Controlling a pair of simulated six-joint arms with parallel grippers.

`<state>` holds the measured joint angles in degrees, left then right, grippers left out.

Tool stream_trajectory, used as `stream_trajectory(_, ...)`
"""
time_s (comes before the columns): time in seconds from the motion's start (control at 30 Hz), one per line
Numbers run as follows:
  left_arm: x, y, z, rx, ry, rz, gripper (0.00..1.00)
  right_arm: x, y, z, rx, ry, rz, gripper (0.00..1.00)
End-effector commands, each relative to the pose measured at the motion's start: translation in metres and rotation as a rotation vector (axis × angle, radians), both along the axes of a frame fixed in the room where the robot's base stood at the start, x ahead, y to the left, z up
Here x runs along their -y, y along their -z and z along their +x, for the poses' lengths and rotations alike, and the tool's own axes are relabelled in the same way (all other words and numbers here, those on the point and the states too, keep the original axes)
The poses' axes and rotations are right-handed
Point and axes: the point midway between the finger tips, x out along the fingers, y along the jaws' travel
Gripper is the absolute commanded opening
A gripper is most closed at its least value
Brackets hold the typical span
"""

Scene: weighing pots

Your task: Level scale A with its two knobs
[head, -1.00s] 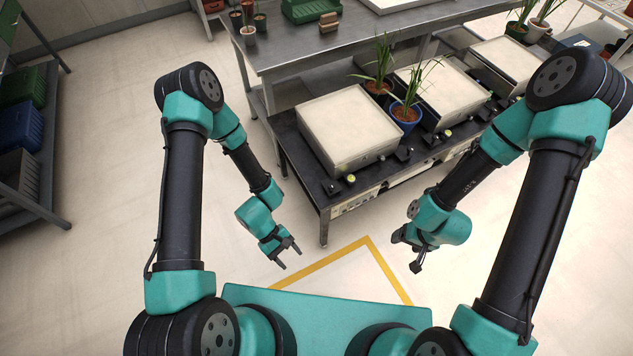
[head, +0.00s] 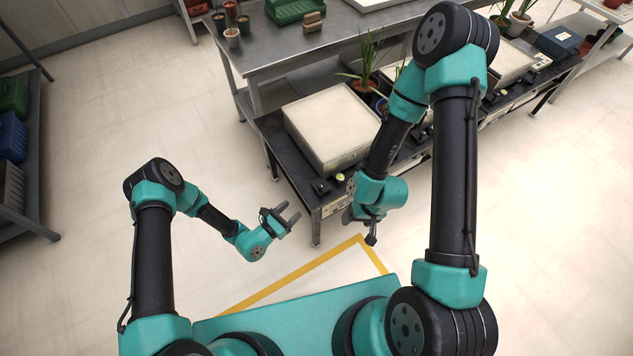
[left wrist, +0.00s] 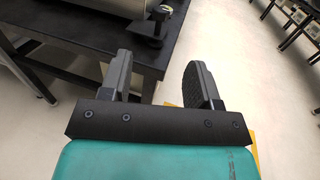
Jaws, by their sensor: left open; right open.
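The nearest scale (head: 333,125), with a broad pale top, stands on the dark bench; I cannot read a letter on it. A black knob (head: 320,186) is at its near left corner, beside a small yellow-green round spot (head: 340,177). A dark knob-like part also shows near the bench corner in the left wrist view (left wrist: 154,27). The scale's other front corner is hidden behind my right arm. My left gripper (head: 290,213) is open and empty, left of the bench corner. My right gripper (head: 359,229) is open and empty, in front of the bench.
Two potted plants (head: 368,60) stand behind my right arm, beside the scale. More scales (head: 507,62) continue along the bench (head: 267,125) to the right. A metal table (head: 260,58) with pots and a green crate is behind. The floor left of the bench is clear.

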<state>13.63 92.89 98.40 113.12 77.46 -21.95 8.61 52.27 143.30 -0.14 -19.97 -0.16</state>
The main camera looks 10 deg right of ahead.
Motion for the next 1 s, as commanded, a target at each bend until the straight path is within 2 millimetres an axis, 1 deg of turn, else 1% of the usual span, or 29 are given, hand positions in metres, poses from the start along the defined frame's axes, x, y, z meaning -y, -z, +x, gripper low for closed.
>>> stream_trajectory(0.27, 0.001, 0.000, 0.000, -0.001, 0.003, 0.001, 0.56, 0.000, 0.000, 0.000, 0.000, 0.000, 0.000, 0.70)
stream_trajectory(0.37, 0.005, 0.000, 0.002, -0.001, 0.005, 0.001, 0.56, 0.000, 0.000, 0.000, 0.000, 0.000, 0.000, 0.70)
stream_trajectory(0.47, 0.012, 0.000, 0.007, -0.001, 0.006, 0.001, 0.56, 0.000, 0.000, 0.000, 0.000, 0.000, 0.000, 0.70)
stream_trajectory(0.67, 0.037, 0.000, 0.021, 0.000, 0.008, 0.001, 0.56, 0.000, 0.000, 0.000, 0.000, 0.000, 0.000, 0.70)
stream_trajectory(1.0, 0.087, 0.000, 0.052, 0.001, 0.007, 0.002, 0.56, 0.000, 0.000, 0.000, 0.000, 0.000, 0.000, 0.70)
